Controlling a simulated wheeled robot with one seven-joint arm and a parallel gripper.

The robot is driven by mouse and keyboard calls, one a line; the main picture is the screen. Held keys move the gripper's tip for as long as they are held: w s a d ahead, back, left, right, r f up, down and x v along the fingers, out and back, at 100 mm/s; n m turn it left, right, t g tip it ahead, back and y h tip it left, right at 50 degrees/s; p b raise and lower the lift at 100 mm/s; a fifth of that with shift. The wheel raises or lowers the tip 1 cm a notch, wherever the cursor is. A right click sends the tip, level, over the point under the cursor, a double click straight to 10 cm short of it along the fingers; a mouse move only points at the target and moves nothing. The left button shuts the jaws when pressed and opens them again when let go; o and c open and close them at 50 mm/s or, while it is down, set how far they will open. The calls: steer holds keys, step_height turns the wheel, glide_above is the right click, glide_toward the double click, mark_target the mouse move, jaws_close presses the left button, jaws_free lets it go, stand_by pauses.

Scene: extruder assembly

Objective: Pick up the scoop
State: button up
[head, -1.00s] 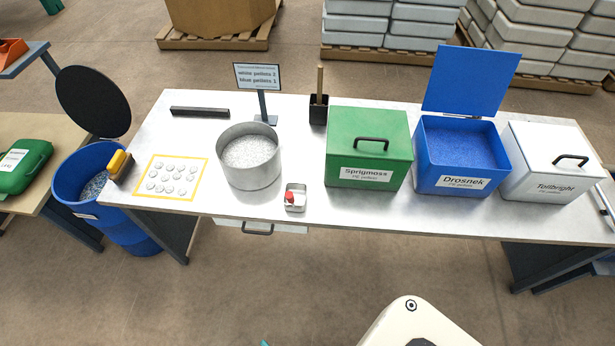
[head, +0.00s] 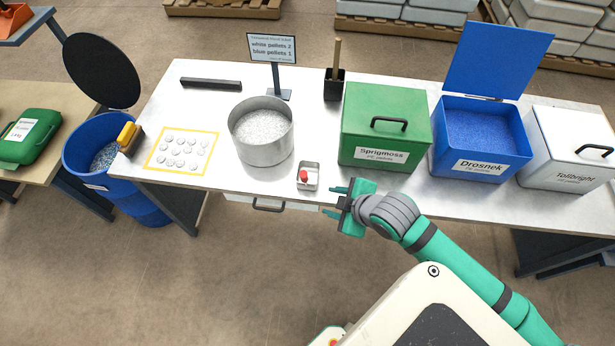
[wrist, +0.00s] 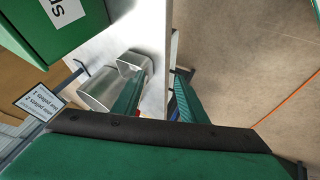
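A wooden handle (head: 337,52) stands upright out of a black holder (head: 334,86) at the back of the table; what is below the handle is hidden. My gripper (head: 333,201) is open and empty at the table's front edge, right of this box and in front of the green bin, fingers pointing left. In the wrist view the open fingers (wrist: 158,100) show, the left one over part of the small box.
A round metal pot (head: 262,152) of white pellets stands left of the box. A green bin (head: 372,155), an open blue bin (head: 478,172) and a white bin (head: 560,182) line the right. A sign (head: 272,48) stands behind.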

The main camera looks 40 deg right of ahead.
mark_target(305, 182)
steer(key=w+a+r+n+g+y, duration=0.2)
steer(key=w+r+n, duration=0.25)
steer(key=r, duration=0.65)
steer(key=shift+m, duration=0.35)
steer(key=x, duration=0.2)
steer(key=w+x, duration=0.1)
steer(key=x, duration=0.2)
steer(key=shift+r, duration=0.15)
steer(key=shift+x, duration=2.85)
steer(key=shift+s, duration=0.1)
steer(key=shift+d, duration=0.1)
jaws_close()
